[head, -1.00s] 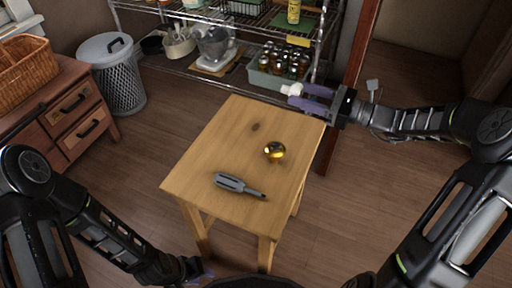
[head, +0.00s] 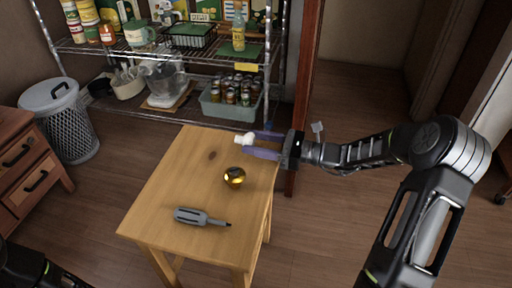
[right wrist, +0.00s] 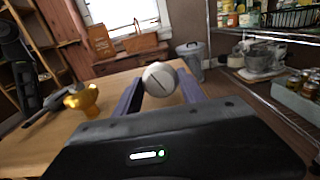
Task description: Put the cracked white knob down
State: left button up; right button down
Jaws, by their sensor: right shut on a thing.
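The cracked white knob (head: 243,140) is between the fingertips of my right gripper (head: 262,146), which is shut on it near the right back edge of the wooden table. In the right wrist view the knob (right wrist: 160,79) shows its round face with a dark line across it, held between purple fingers. It looks to be above the table top; I cannot tell how far. My left gripper is outside the current views; only part of my left arm shows at the bottom left of the head view.
The table's left half is mostly clear. A wire rack (head: 190,60) with a bin of jars (head: 231,105) stands behind. A mesh bin (head: 62,125) stands at the left.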

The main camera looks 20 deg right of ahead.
jog(key=shift+f, duration=0.35)
jog(key=shift+f, duration=0.1)
jog(key=c, duration=0.7)
grip_release()
jog(key=shift+o, duration=0.2)
jog(key=shift+s+d, duration=0.25)
jog(key=shift+d, duration=0.05)
jog(key=p+v, duration=0.4)
jog(key=v, duration=0.7)
